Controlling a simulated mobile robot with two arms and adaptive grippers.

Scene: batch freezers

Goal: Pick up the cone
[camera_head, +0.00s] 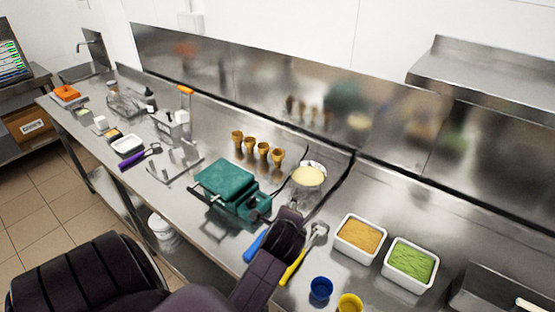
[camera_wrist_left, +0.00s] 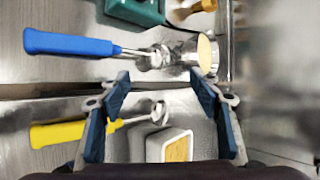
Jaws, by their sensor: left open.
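Several brown cones (camera_head: 263,149) stand in a short row on the steel counter, behind the green waffle-maker-like appliance (camera_head: 226,181). A tan object, probably one of the cones (camera_wrist_left: 197,8), shows at the top edge of the left wrist view. My left gripper (camera_head: 290,222) is over the counter in front of the cones and to their right, apart from them. In the left wrist view its two blue-padded fingers (camera_wrist_left: 161,84) are spread with nothing held between them. My right gripper is in neither view.
A metal bowl with pale yellow contents (camera_head: 309,177) stands right of the cones. A blue-handled scoop (camera_wrist_left: 70,43) and a yellow-handled scoop (camera_wrist_left: 75,132) lie below my gripper. White tubs of orange (camera_head: 340,240) and green (camera_head: 388,265) food stand to the right. A steel backsplash (camera_head: 230,75) runs behind.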

